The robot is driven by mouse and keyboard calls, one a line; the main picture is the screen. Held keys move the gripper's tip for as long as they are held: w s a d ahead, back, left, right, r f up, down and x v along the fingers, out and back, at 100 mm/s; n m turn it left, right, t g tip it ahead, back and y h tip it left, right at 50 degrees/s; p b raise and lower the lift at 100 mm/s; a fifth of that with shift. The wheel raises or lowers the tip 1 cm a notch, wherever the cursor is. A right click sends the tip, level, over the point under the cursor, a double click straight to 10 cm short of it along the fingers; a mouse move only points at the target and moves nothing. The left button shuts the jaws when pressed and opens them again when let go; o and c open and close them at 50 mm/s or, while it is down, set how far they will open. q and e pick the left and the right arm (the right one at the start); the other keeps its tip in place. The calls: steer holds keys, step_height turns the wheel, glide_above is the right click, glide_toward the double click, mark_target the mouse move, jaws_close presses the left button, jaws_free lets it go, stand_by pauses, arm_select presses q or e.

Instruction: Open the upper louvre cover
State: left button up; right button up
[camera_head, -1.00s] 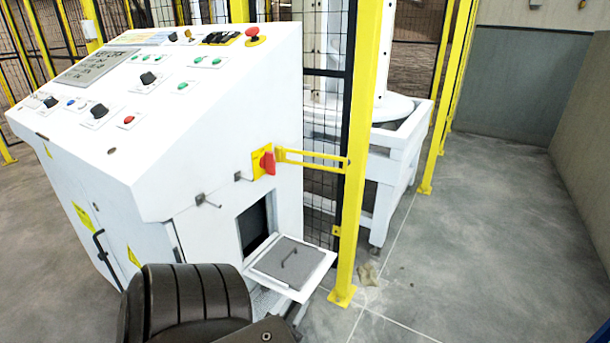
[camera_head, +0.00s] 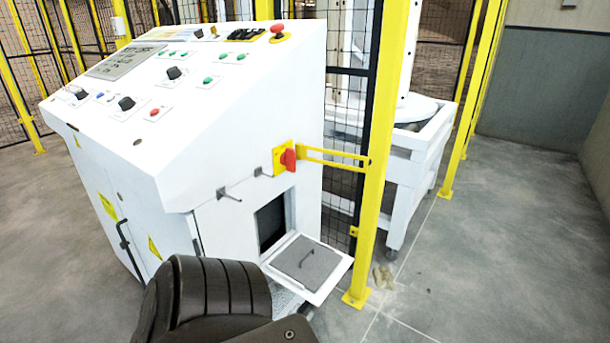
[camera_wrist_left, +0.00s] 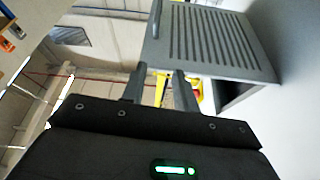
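A white-framed cover with a grey panel and a small handle (camera_head: 306,260) juts out below a dark square opening (camera_head: 270,224) in the cabinet's side; it looks swung open. In the left wrist view, a grey louvred cover (camera_wrist_left: 215,42) with a bar handle (camera_wrist_left: 156,18) stands at upper right, above a box-like recess. I cannot tell whether both views show the same cover. My left gripper (camera_wrist_left: 161,80) is open, its fingers apart and nothing visible between them, below the louvred cover's edge. In the head view, my dark left arm hides its fingers. My right gripper is not in view.
The white control cabinet (camera_head: 165,150) has a red rotary switch (camera_head: 287,160) and a pin (camera_head: 230,195) above the opening. A yellow fence post (camera_head: 380,170) stands close right of the cover. Free floor (camera_head: 500,260) lies further right.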

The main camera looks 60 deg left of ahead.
arm_select(q)
steer(key=a+b+v, duration=0.1)
steer(key=b+v, duration=0.1)
steer(key=v, duration=0.7)
steer(key=shift+s+r, duration=0.2)
steer(key=shift+s, duration=0.3)
